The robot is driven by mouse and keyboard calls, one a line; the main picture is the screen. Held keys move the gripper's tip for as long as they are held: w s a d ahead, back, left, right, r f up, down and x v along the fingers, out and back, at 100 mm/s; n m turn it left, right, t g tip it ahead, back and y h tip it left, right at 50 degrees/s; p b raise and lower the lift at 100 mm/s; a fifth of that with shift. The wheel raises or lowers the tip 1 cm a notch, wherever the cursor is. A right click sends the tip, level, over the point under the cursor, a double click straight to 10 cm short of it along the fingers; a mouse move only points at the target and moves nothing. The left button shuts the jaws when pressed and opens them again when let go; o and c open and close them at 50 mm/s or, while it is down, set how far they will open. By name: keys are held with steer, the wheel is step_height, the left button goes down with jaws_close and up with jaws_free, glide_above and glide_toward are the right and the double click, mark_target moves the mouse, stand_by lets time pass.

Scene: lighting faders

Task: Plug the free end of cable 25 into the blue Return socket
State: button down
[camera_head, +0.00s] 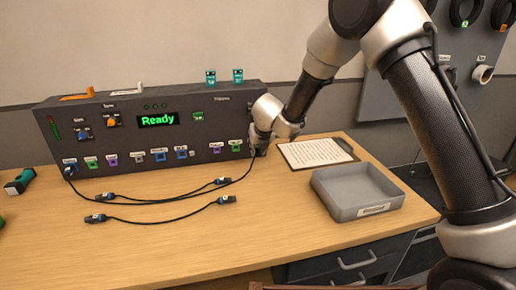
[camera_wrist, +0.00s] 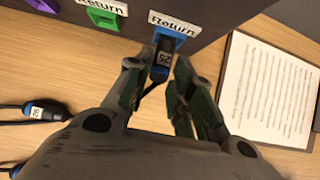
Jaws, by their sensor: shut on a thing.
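My gripper (camera_head: 258,147) is at the right end of the panel's front; in the wrist view its fingers (camera_wrist: 158,72) are on either side of the dark plug labelled 25 (camera_wrist: 161,60), shut on it. The plug points at the blue socket (camera_wrist: 172,38) under a "Return" label and meets its near edge; how deep it sits cannot be told. Cable 25 (camera_head: 228,176) hangs from my gripper and runs left over the table. In the head view my gripper hides the blue Return socket.
The dark panel (camera_head: 190,100) has a lit "Ready" display and several coloured sockets. Loose cables with blue-tipped plugs (camera_head: 95,218) lie on the table. A clipboard (camera_head: 318,152) and a grey tray (camera_head: 375,213) are to the right. A green return socket (camera_wrist: 103,18) is to the left.

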steer(key=shift+w+r, duration=0.1)
steer(key=c, duration=1.2)
jaws_free()
steer(key=shift+o, duration=0.2)
steer(key=v, duration=1.2)
steer(key=s+d+r+m+g+h, duration=0.1)
steer(key=s+d+m+g+h, duration=0.1)
steer(key=s+d+m, duration=0.65)
steer(key=s+d+r+m+g+h, duration=0.1)
steer(key=s+d+r+m+h, duration=0.15)
steer(key=d+m, duration=1.15)
steer(key=s+d+r+m+y, duration=0.1)
steer(key=s+d+r+m, duration=0.2)
steer(key=s+d+m, duration=0.2)
steer(key=s+d+r+m, duration=0.3)
steer(key=s+d+m, duration=0.2)
steer(key=s, duration=0.6)
steer(key=s+d+r+m+y, duration=0.1)
steer(key=s+d+r+m, duration=0.2)
steer(key=s+d+m, duration=0.3)
steer(key=s, duration=0.2)
steer(key=shift+s+r+m+t+y, duration=0.2)
steer(key=shift+s+m+t+y, duration=0.1)
steer(key=shift+s+m+y, duration=0.1)
